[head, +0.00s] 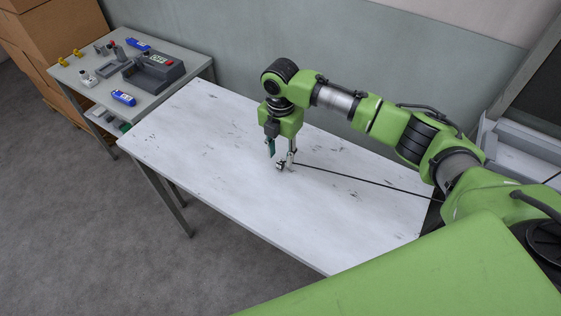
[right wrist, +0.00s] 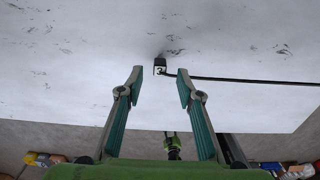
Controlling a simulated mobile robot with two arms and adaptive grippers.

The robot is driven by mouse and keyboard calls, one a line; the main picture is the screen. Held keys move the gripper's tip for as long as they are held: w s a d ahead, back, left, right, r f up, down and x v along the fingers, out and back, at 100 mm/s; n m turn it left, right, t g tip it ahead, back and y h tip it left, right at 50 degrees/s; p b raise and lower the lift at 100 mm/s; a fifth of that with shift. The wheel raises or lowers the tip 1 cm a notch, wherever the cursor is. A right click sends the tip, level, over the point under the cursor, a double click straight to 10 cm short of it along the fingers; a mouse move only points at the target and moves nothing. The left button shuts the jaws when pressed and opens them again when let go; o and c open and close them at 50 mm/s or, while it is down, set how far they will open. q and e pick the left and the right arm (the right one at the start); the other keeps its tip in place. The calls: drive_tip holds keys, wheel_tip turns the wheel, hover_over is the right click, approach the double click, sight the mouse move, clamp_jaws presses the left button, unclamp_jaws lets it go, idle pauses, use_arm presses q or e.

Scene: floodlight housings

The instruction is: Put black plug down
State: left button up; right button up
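The black plug (head: 281,165) is at the middle of the white table, with its black cable (head: 365,182) running off to the right. In the right wrist view the plug (right wrist: 160,66) shows a pale face with dark marks. It appears just beyond and between the fingertips, with a gap on each side. My right gripper (head: 281,157) points down at the plug. Its two green-padded fingers are spread open in the right wrist view (right wrist: 160,72) and hold nothing. My left gripper is not seen in the head view.
The white table (head: 190,125) is otherwise bare, with dark scuffs. A grey side table (head: 75,75) at the back left holds a dark grey device (head: 153,72), blue items and small parts. Cardboard boxes (head: 60,30) stand behind it. A wall runs along the table's back.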

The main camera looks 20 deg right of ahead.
sight(281, 166)
drive_tip(key=shift+f, duration=1.35)
clamp_jaws()
drive_tip(key=shift+r, duration=0.15)
